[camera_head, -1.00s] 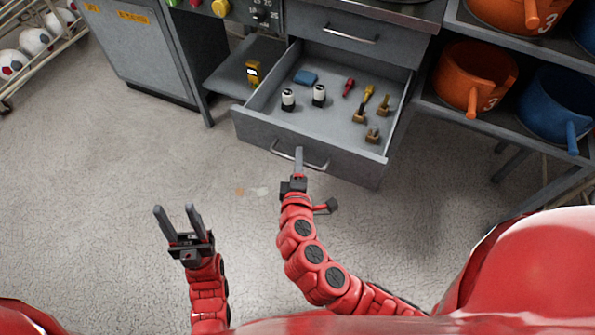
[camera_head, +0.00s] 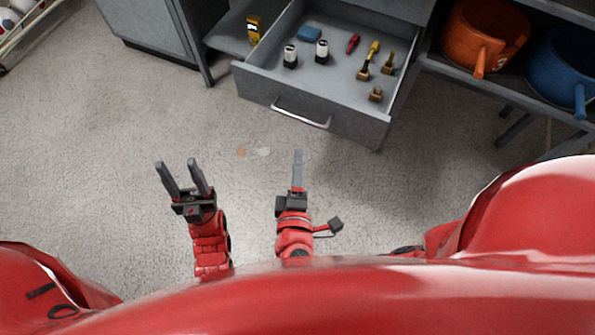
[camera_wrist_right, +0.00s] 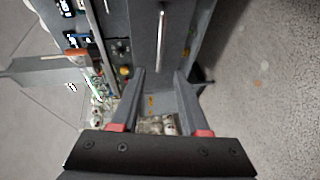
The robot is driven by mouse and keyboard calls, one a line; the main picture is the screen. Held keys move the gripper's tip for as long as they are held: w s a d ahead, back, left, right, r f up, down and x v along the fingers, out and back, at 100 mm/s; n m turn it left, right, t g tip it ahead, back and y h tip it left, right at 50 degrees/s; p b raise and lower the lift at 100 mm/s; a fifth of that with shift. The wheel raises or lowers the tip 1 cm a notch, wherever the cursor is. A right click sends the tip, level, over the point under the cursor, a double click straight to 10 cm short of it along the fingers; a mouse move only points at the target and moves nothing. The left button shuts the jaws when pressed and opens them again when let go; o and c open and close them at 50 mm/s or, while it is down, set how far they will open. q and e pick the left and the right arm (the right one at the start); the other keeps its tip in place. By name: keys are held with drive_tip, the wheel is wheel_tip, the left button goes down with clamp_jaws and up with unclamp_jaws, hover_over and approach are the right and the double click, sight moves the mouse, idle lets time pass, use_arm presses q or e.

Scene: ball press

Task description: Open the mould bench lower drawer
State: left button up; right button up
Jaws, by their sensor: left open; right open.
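The mould bench lower drawer (camera_head: 335,118) stands pulled out in the head view, with its inside in sight. Its bar handle (camera_head: 300,117) is on the front face, and nothing grips it. The handle also shows as a bright bar in the right wrist view (camera_wrist_right: 161,45), beyond the fingertips. My right gripper (camera_head: 298,155) is below the handle in the picture, apart from it; its fingers are spread and empty in the wrist view (camera_wrist_right: 158,78). My left gripper (camera_head: 180,165) is open and empty over the floor, left of the right one.
In the drawer are two white-and-black cylinders (camera_head: 322,51), a blue block (camera_head: 309,33), a red tool (camera_head: 353,43) and several brass-coloured pieces (camera_head: 375,94). A yellow item (camera_head: 254,30) sits on a side shelf. Orange (camera_head: 475,45) and blue (camera_head: 560,75) pots stand right. Floor before the drawer is clear.

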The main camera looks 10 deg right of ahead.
drive_tip(key=shift+v, duration=0.9)
